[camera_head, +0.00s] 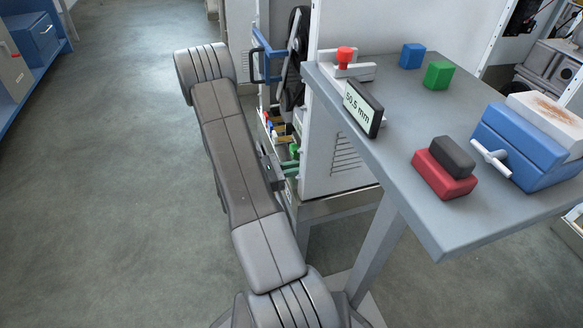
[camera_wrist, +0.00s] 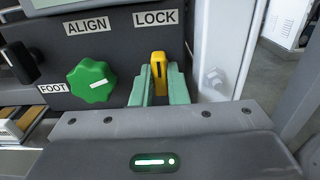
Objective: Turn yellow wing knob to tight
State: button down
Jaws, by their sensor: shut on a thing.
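In the wrist view the yellow wing knob (camera_wrist: 158,68) stands upright on a dark panel, under a label reading LOCK. The pale green fingers of my gripper (camera_wrist: 158,85) are on both sides of it, shut on it. The knob's base is hidden behind the fingers and gripper body. No mark reading "tight" shows. In the head view my gripper's green fingertips (camera_head: 290,168) show small beside the grey cabinet, and I cannot make out the yellow knob there.
A green lobed knob (camera_wrist: 92,80) sits left of the yellow one, between ALIGN and FOOT labels. A black knob (camera_wrist: 18,62) is farther left. A pale post (camera_wrist: 212,45) stands close on the right. The grey table (camera_head: 410,115) holds several blocks and a vise.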

jog(key=shift+r, duration=0.2)
dwell(0.3)
jog(key=c, duration=1.4)
grip_release()
jog(key=shift+c, duration=0.2)
jog(key=p+v, duration=0.3)
jog(key=v, duration=1.1)
jog(key=shift+d, duration=0.15)
jog(key=b+x, duration=0.3)
jog(key=x, duration=1)
jog(key=shift+w+d+f, duration=0.15)
jog(key=shift+d, duration=0.2)
